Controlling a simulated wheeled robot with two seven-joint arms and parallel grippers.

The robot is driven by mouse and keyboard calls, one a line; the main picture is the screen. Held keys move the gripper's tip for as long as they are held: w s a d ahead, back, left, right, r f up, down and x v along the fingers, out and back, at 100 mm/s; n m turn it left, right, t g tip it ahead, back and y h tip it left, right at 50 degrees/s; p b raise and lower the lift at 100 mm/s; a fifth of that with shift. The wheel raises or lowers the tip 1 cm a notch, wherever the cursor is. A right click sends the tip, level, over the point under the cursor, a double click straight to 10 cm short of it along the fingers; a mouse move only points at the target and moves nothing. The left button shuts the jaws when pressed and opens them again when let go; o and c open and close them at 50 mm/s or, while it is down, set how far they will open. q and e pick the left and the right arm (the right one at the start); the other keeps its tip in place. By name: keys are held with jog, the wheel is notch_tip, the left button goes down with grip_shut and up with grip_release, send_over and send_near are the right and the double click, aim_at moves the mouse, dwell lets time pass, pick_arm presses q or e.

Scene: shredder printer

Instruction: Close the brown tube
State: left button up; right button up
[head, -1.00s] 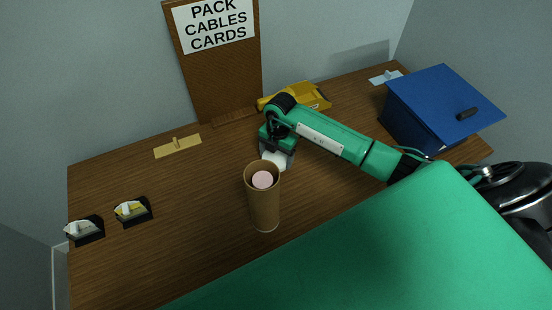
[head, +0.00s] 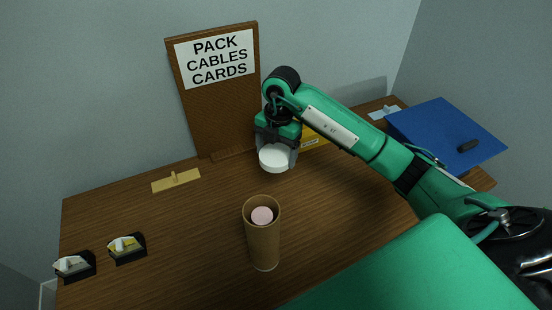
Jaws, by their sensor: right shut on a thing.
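The brown tube (head: 263,246) stands upright on the table in the head view, open at the top. A pale pink round thing (head: 262,215) shows inside its mouth. My right gripper (head: 276,158) points down behind the tube and is shut on a white round cap (head: 274,157), holding it above the table. The cap is apart from the tube, farther back and higher. My left gripper is not in view.
A sign board (head: 214,90) stands at the back. A blue box (head: 448,132) is at the right, and a yellow thing (head: 313,138) is partly hidden behind my right arm. Two dark holders (head: 127,248) lie at the left. A tan piece (head: 176,181) lies back left.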

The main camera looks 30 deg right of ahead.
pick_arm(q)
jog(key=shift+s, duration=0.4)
